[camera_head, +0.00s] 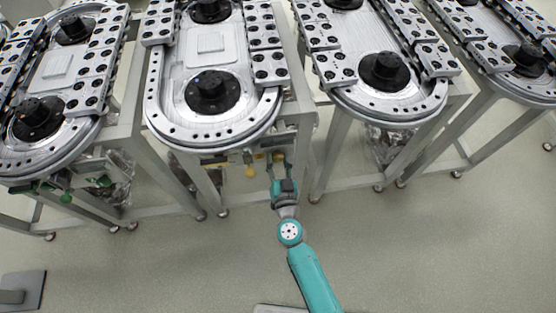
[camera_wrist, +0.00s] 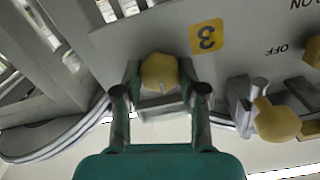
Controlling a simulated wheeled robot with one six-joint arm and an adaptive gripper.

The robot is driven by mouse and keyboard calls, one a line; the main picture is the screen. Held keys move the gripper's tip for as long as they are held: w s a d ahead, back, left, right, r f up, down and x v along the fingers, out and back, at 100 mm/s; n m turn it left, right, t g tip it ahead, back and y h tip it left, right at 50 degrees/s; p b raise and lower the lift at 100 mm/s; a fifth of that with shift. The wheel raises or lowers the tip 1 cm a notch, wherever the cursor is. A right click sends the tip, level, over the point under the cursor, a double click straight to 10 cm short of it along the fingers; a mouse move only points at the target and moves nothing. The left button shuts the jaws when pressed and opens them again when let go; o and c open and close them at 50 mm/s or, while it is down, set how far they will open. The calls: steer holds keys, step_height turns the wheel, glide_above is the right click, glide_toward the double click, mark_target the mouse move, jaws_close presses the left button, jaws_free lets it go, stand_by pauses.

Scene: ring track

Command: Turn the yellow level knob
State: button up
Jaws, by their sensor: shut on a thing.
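A small pale mark shows on the knob's near edge. In the head view my gripper (camera_head: 279,158) reaches the front of the second ring track from the left, below its rounded end. The knob is too small there to make out surely.
A yellow bulb-shaped handle (camera_wrist: 277,120) on a metal fitting stands close to the right finger in the wrist view. Another yellow knob (camera_wrist: 313,52) sits by ON and OFF lettering. Table legs (camera_head: 317,160) flank my arm; the floor (camera_head: 430,250) in front is clear.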

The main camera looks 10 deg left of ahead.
steer(key=m, duration=0.8)
steer(key=shift+m, duration=0.4)
steer(key=m, duration=0.4)
steer(key=shift+m, duration=2.2)
steer(key=o, duration=1.1)
steer(key=shift+o, duration=0.2)
